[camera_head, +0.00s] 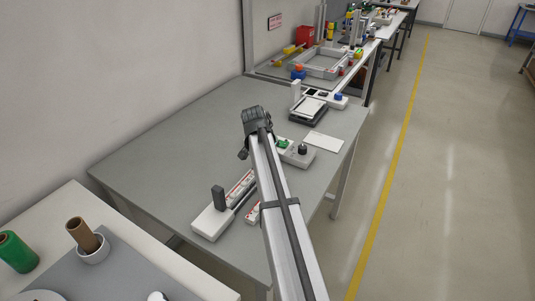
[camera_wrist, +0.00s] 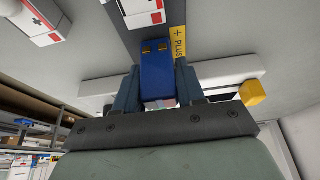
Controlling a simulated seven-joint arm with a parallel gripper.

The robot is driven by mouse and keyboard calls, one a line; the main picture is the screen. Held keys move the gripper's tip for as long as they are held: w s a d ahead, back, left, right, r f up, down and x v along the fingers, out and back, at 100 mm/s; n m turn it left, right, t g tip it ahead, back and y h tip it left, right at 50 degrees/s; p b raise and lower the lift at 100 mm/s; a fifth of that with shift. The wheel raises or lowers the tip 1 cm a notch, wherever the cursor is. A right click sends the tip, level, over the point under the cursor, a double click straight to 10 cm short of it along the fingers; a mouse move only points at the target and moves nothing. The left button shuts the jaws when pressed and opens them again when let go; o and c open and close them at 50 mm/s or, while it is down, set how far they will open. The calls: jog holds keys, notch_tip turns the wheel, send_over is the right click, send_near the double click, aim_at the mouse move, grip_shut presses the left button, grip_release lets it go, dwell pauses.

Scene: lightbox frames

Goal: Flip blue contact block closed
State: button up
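The blue contact block (camera_wrist: 157,75) is in the middle of the wrist view, with two small brass-coloured spots near its top. The fingers of my gripper (camera_wrist: 160,88) stand on either side of it, very close. I cannot tell whether they press on it. A yellow label reading "+ PLUS" (camera_wrist: 179,43) lies just right of the block on a dark grey strip (camera_wrist: 117,35). In the head view, my arm hides the block and most of my gripper. A white base with red-marked parts (camera_head: 212,222) and a dark grey upright piece (camera_head: 218,197) shows left of the arm.
White-and-red parts (camera_wrist: 143,14) lie beyond the block in the wrist view. A yellow block (camera_wrist: 252,93) sits at right by a long white bar (camera_wrist: 225,70). In the head view, a grey and white unit (camera_head: 300,156) and a scale-like device (camera_head: 308,108) stand right of my arm. The table's left side is clear.

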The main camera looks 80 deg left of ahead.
grip_shut()
jog(key=shift+s+d, duration=1.2)
jog(key=shift+d, duration=0.05)
jog(key=o, duration=0.5)
grip_release()
jog(key=v, duration=1.4)
jog(key=shift+f, duration=0.1)
